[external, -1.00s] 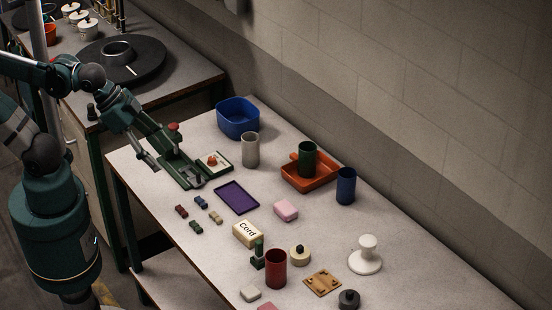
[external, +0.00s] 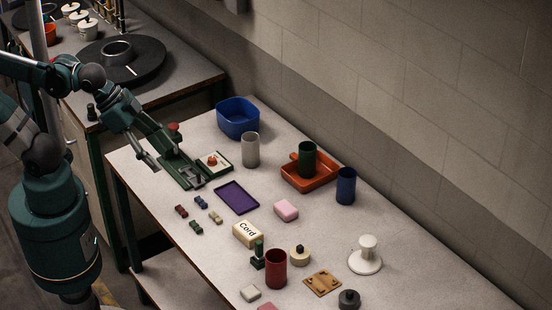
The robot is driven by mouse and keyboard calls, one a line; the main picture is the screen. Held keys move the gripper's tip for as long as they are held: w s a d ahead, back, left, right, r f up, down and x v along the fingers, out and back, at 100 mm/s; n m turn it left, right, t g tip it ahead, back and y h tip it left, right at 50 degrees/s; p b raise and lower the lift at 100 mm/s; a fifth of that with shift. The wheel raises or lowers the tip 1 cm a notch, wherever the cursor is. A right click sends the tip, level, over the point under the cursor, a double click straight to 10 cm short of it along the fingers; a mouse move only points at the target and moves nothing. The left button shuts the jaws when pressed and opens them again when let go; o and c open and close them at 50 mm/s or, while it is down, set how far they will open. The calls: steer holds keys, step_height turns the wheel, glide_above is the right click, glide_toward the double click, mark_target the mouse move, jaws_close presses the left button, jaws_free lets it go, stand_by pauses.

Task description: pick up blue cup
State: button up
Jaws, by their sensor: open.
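The blue cup (external: 346,187) is a dark blue cylinder standing upright on the white table at the right, just right of the orange tray. My gripper (external: 172,172) is over the table's left end, far to the left of the blue cup. It is open, with its fingers spread and nothing seen between them. A wide gap with other objects lies between my gripper and the cup.
An orange tray (external: 301,183) holding a green cup (external: 307,157) sits close beside the blue cup. A grey cup (external: 250,150), purple tray (external: 237,198), pink block (external: 286,210) and blue bin (external: 238,118) stand nearby. A red cup (external: 276,270) and white stand (external: 366,262) are nearer the front.

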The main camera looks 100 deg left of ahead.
steer(key=shift+w+r, duration=0.1)
stand_by(0.3)
steer(key=w+a+r+n+g, duration=0.1)
steer(key=w+a+r+n, duration=0.1)
steer(key=w, duration=0.5)
steer(key=w+a+r+n+g, duration=0.1)
steer(key=w+a+r+n, duration=0.15)
steer(key=w, duration=0.45)
steer(key=n+g, duration=0.3)
steer(key=n, duration=0.3)
glide_above(347, 171)
steer(key=s+d, duration=1)
steer(key=d, duration=0.2)
step_height(347, 171, down, 11)
steer(key=w+a+f+n, duration=0.1)
steer(key=w+a+f, duration=0.2)
steer(key=f, duration=0.2)
steer(key=w+a+f+n+g, duration=0.1)
steer(key=w+a+f, duration=0.2)
steer(key=f, duration=0.2)
steer(key=w+a+f+n+g, duration=0.1)
steer(key=w+a+f, duration=0.2)
steer(key=f, duration=0.1)
steer(key=shift+w+f+p, duration=0.3)
steer(key=shift+w+f, duration=0.05)
steer(key=shift+f, duration=0.05)
steer(key=shift+w+a+f, duration=0.2)
steer(key=shift+a+f, duration=0.05)
steer(key=shift+f, duration=0.25)
